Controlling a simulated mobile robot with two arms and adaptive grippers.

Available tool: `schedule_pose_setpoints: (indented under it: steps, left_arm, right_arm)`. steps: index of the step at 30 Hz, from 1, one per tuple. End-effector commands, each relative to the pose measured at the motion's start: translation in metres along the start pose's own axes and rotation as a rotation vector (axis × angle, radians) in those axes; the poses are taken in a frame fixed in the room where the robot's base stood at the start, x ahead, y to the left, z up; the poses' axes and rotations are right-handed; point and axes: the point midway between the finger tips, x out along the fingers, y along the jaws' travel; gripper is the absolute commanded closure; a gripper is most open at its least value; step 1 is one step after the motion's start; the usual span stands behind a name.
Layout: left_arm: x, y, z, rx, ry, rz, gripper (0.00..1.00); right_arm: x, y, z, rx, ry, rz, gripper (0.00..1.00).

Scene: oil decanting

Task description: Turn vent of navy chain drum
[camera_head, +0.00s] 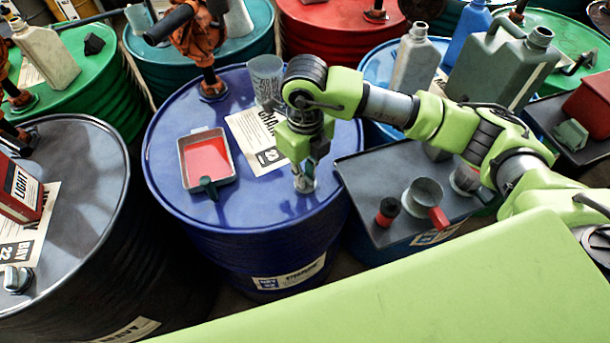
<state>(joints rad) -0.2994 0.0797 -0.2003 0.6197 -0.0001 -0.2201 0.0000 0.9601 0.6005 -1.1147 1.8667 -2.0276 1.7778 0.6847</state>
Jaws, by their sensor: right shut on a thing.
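The navy chain drum (230,228) stands in the middle, with a label reading CHAIN (254,141) on its top. Its vent (304,184) is a small metal fitting near the right front edge of the drum top. My right gripper (304,170) reaches down over the vent from the right and is shut on it. The fingers hide most of the vent, so its angle cannot be told. My left gripper is not in view.
A dark bench (370,160) at right holds a metal cup (425,192). Other drums crowd around; the drum's front top is clear.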

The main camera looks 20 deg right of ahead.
Motion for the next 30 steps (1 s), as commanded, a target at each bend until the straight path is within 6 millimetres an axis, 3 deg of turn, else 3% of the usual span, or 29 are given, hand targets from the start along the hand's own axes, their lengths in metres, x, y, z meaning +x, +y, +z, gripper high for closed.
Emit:
schedule_pose_setpoints:
  steps: [19,21,30]
  left_arm:
    - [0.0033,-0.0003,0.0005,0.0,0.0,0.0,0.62]
    - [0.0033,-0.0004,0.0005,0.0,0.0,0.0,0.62]
    - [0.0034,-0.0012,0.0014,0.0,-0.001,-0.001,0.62]
  right_arm:
    - [-0.0021,-0.0009,0.0015,0.053,-0.005,-0.001,1.0]
    - [-0.0021,-0.0009,0.0015,0.053,-0.005,-0.001,0.73]
    - [-0.0009,-0.0004,0.0006,0.05,-0.002,0.0,0.72]
